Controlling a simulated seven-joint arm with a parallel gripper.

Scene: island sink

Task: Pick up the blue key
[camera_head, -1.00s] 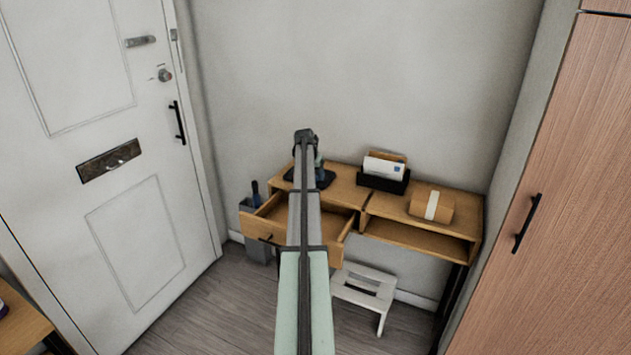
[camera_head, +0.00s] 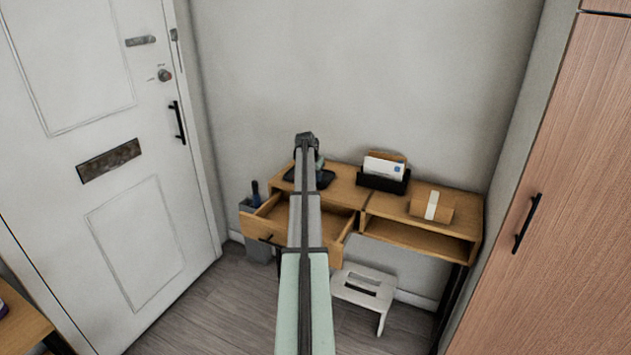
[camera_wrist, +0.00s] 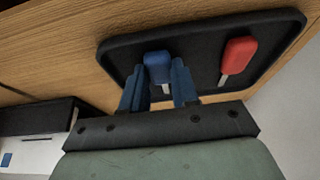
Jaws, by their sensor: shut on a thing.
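The blue key (camera_wrist: 157,66) has a rounded blue head and a short metal shaft. In the wrist view it sits between the two fingers of my gripper (camera_wrist: 159,80), which is shut on it. The key is over the black tray (camera_wrist: 120,50); I cannot tell whether it still touches the tray. In the head view my arm hides the key, and the tray (camera_head: 326,179) shows only partly beside the arm, on the desk.
A red key (camera_wrist: 238,54) lies in the tray to the right of my gripper. On the desk (camera_head: 345,190) stand a black letter holder (camera_head: 372,181) and a brown parcel (camera_head: 440,205). A drawer (camera_head: 342,240) is pulled out below. A white step stool (camera_head: 365,287) stands on the floor.

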